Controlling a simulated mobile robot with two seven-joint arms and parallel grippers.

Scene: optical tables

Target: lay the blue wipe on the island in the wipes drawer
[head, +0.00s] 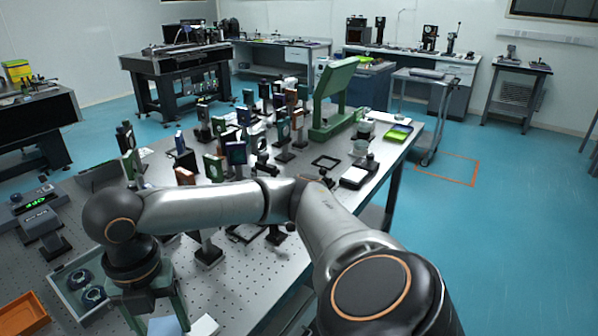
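A light blue wipe (165,327) lies at the bottom edge of the head view, on the near part of the perforated table (232,290); its lower part is cut off. My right gripper (155,316) points down just above and beside it, its fingers spread apart, with tabletop showing between them. I cannot tell whether the fingers touch the wipe. A white sheet or pad (203,326) lies just right of the blue wipe. I cannot make out a wipes drawer. My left gripper is out of view.
A grey tray with round parts (62,287) and an orange bin (24,314) are left of the gripper. Many upright optics mounts crowd the table beyond my arm. A green frame (326,100) stands farther back. Blue floor (480,230) is open on the right.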

